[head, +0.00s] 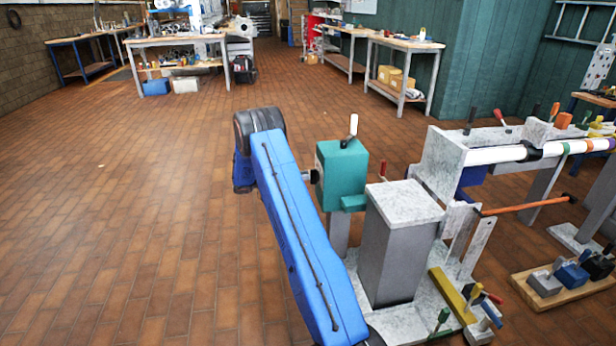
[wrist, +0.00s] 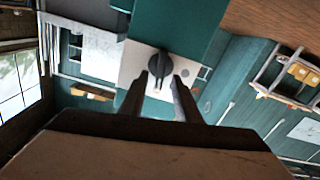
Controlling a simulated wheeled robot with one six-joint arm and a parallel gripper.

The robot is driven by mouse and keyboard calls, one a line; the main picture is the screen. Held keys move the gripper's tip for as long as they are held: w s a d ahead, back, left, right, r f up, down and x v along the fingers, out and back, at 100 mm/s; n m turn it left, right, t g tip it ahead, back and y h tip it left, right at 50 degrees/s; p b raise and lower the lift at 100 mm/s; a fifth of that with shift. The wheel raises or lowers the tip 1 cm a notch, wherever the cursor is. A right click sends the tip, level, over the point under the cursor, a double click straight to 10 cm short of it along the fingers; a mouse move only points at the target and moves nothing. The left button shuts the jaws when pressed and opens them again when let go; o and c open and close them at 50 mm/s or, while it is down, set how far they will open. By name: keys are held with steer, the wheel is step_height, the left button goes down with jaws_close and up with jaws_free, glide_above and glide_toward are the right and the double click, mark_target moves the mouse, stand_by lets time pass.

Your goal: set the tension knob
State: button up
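The tension knob (wrist: 160,63) is dark and round with a raised grip bar. It sits on a pale plate (wrist: 136,58) on the face of a teal box (wrist: 175,20). The teal box also shows in the head view (head: 341,172), on a grey post beside my blue arm. In the wrist view the two fingers of my gripper (wrist: 165,82) are apart, with their tips at the knob's lower left and right edges. I cannot tell whether they touch it. In the head view my arm hides most of the gripper, and the knob cannot be made out clearly.
A white-handled lever (head: 352,128) stands on the teal box. A grey block (head: 400,245) stands close to my arm on the right. A pale machine frame with a long roller (head: 495,155) lies further right. The brick floor (head: 120,220) at left is clear.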

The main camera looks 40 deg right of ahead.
mark_target(314, 177)
steer(key=shift+x, duration=1.4)
jaws_close()
steer(key=shift+w+d+f+n, duration=0.1)
steer(key=shift+w+f+n, duration=0.05)
steer(key=shift+n, duration=2.5)
steer(key=shift+w+d+f+n, duration=0.1)
steer(key=shift+w+f+n, duration=0.1)
steer(key=shift+n, duration=2.4)
steer(key=shift+w+f+n, duration=0.1)
steer(key=shift+f+n, duration=0.05)
steer(key=shift+n, duration=2.5)
